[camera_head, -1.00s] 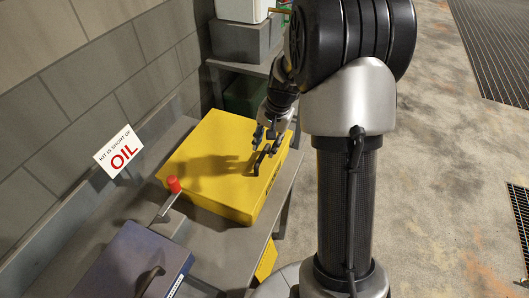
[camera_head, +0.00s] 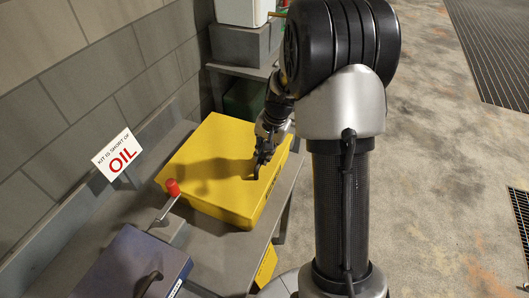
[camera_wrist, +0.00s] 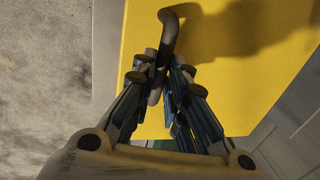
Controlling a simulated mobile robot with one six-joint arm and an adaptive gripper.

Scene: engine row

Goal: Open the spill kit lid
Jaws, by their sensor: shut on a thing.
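The spill kit is a yellow box (camera_head: 208,168) on the grey bench, its lid flat and closed. It fills much of the wrist view (camera_wrist: 225,85). A dark bent handle (camera_wrist: 170,32) stands on the lid near the edge on my side. My gripper (camera_head: 261,162) is at that handle. In the wrist view the fingers (camera_wrist: 163,80) are shut around the handle's near part, while its far curved end sticks out beyond them. The fingers hide part of the handle.
A dark blue case (camera_head: 135,265) with a handle lies on the near bench. A red-knobbed lever (camera_head: 172,188) stands close to the box's left corner. Open floor (camera_head: 430,170) lies right.

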